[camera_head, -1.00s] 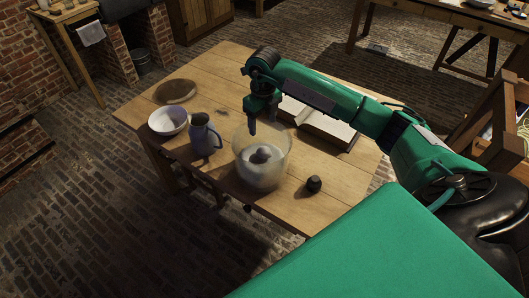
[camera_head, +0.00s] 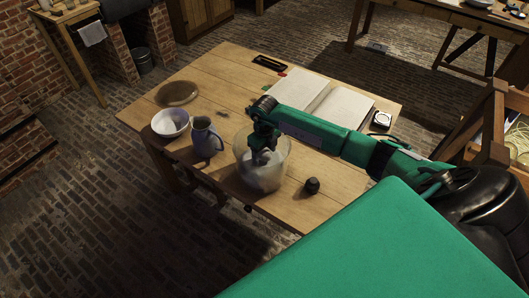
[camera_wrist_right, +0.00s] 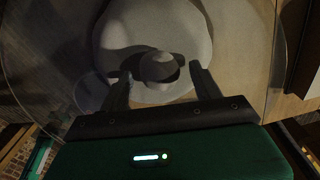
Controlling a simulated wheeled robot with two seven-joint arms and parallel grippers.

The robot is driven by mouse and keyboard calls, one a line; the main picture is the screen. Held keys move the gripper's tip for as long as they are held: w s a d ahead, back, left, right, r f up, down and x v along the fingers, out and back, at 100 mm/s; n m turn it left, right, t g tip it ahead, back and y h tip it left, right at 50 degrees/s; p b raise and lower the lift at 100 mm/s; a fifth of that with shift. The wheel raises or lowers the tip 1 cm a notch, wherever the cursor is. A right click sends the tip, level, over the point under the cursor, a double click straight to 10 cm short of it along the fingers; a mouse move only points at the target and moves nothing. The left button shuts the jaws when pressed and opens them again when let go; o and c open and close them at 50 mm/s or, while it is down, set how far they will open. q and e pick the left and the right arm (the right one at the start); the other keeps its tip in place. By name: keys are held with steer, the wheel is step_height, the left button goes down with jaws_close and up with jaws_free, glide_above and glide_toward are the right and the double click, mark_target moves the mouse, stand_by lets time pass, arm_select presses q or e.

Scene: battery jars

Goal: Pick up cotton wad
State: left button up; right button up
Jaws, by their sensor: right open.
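A clear glass jar (camera_head: 279,172) with a pale, whitish inside stands near the table's front edge. My right gripper (camera_head: 262,158) points down into its mouth. In the right wrist view a rounded grey lump (camera_wrist_right: 158,66), probably the cotton wad, lies inside the jar over the pale round bottom. The two dark fingers of my right gripper (camera_wrist_right: 156,76) are apart, one on each side of the lump. I cannot tell whether they touch it. In the head view the arm largely hides the lump. My left gripper is not in view.
A grey-blue jug (camera_head: 205,138) stands close left of the jar, with a white bowl (camera_head: 170,123) and a round brown disc (camera_head: 177,93) beyond. A small dark knob-like object (camera_head: 312,185) sits right of the jar. An open book (camera_head: 305,90) lies behind my arm.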

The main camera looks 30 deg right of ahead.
mark_target(264, 152)
steer(key=shift+f, duration=0.35)
steer(key=c, duration=1)
steer(key=shift+c, duration=0.2)
steer(key=shift+r, duration=0.1)
step_height(264, 152, up, 20)
steer(key=b, duration=0.4)
steer(key=shift+o, duration=0.5)
steer(key=shift+c, duration=0.2)
